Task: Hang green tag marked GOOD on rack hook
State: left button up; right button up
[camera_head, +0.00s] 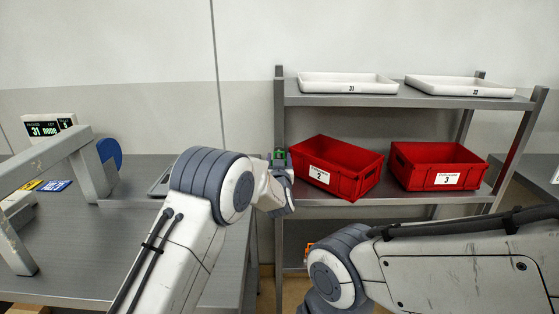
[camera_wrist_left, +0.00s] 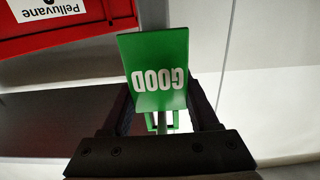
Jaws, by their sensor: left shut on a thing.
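The green tag (camera_wrist_left: 158,60) marked GOOD is between the fingers of my left gripper (camera_wrist_left: 160,108) in the left wrist view, its lettering upside down there. A green loop-like part shows below it, between the fingers. In the head view the tag (camera_head: 279,155) is a small green patch at the rack's left front post (camera_head: 279,105), with my left gripper (camera_head: 281,176) just below it. The left gripper is shut on the tag. I cannot make out the rack hook, nor whether the tag touches the post. My right arm shows at the lower right, but its gripper is out of view.
Red bins marked 2 (camera_head: 335,168) and 3 (camera_head: 436,166) stand on the middle shelf, close right of my left gripper. White trays (camera_head: 347,83) (camera_head: 459,87) lie on the top shelf. A grey table (camera_head: 85,270) with a display (camera_head: 49,128) is at left.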

dwell(0.4)
pick_arm(q)
jog(key=o, duration=1.4)
